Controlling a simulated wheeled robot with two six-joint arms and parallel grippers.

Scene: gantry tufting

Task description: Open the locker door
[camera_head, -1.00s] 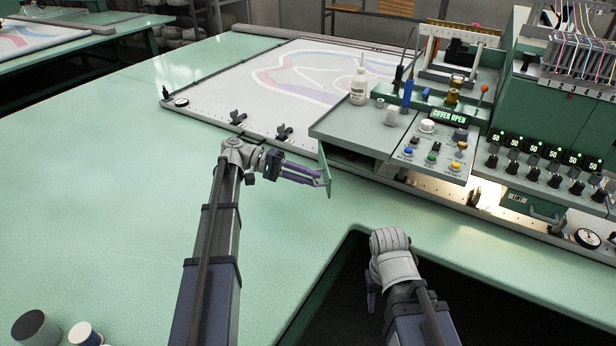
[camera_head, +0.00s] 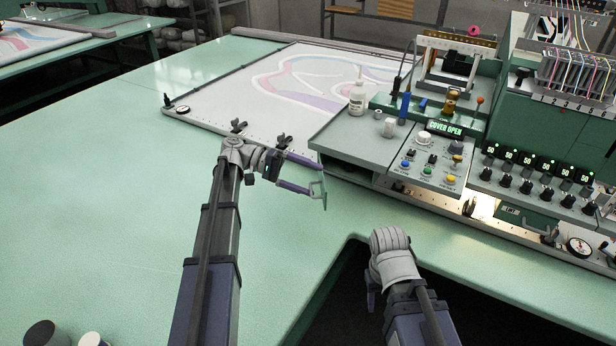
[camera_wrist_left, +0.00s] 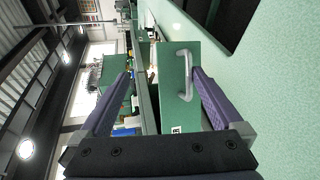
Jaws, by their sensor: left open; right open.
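The locker door is a green panel (camera_wrist_left: 170,105) with a grey bar handle (camera_wrist_left: 184,75) and a small white label, seen in the left wrist view between my left fingers. My left gripper (camera_head: 315,177) is open, its fingers spread on either side of the handle. The right-hand finger in the wrist view is closer to the handle; I cannot tell whether it touches. In the head view the fingertips are just below the console's left front corner, where the door is hard to make out. My right gripper (camera_head: 371,288) is low near the table cutout, mostly hidden behind its own wrist.
The control console (camera_head: 345,140) carries a white bottle (camera_head: 357,92), knobs and a lit "COVER OPEN" display (camera_head: 445,129). A framed patterned cloth (camera_head: 270,95) lies behind. Clamps (camera_head: 283,141) stand behind the left gripper.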

